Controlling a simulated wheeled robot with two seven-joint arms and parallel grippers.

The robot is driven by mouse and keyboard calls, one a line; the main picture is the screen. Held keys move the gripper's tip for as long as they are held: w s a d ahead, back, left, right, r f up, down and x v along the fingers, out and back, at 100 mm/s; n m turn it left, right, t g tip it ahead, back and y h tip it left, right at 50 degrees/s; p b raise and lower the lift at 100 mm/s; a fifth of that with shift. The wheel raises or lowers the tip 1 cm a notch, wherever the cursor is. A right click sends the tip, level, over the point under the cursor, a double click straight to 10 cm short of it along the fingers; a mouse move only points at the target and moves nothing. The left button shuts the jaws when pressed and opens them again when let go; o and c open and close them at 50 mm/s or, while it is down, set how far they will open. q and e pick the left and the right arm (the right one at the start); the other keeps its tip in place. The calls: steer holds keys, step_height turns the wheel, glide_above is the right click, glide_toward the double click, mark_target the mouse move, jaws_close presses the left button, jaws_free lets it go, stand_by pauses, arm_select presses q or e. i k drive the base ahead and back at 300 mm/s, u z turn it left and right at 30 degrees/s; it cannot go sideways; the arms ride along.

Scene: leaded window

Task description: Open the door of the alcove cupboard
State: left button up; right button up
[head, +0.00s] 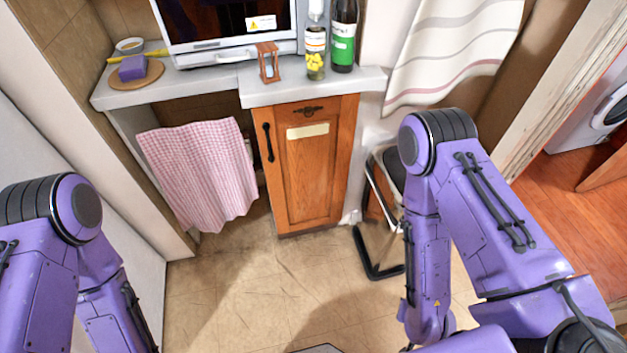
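The alcove cupboard (328,184) stands under the counter. Its wooden door (310,170) looks closed. A dark vertical handle (268,142) is on the door's upper left side. A pale label strip and a small dark ornament are near the top of the door. My two purple arms show at the left and right of the head view, both apart from the cupboard. Neither gripper is in the picture.
A pink checked cloth (200,172) hangs left of the cupboard. On the counter (310,86) are an oven-like appliance (222,27), a wooden hourglass (268,62) and two bottles. A folded black-framed chair (374,222) stands right of the cupboard. The floor (265,280) in front is clear.

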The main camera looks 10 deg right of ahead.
mark_target(306, 146)
steer(key=u, duration=0.05)
steer(key=k, duration=1.1)
steer(key=z, duration=1.2)
steer(key=i, duration=1.45)
steer(key=u, duration=0.7)
